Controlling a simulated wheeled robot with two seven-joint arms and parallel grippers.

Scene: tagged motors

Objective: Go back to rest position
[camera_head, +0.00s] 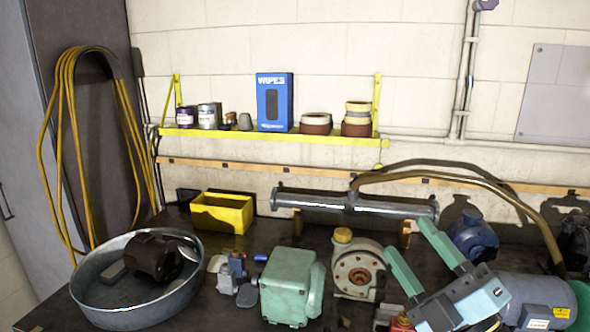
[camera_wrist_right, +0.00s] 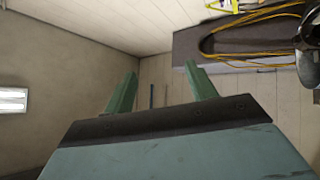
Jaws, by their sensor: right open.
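My right gripper (camera_head: 408,237) shows in the head view at the lower right, above the motors on the dark workbench. Its two green fingers are spread apart with nothing between them. They point up and left in the picture, towards the back of the bench. In the right wrist view the same fingers (camera_wrist_right: 160,72) stand apart and empty, against a pale wall, a ceiling and a lamp. My left gripper is not in the head view.
A metal tub (camera_head: 190,300) holding a dark motor stands at left. A green motor (camera_head: 288,285), a round pump-like part (camera_head: 357,268), a blue-grey motor (camera_head: 537,295) and a yellow bin (camera_head: 222,213) crowd the bench. A yellow shelf (camera_head: 270,134) hangs behind.

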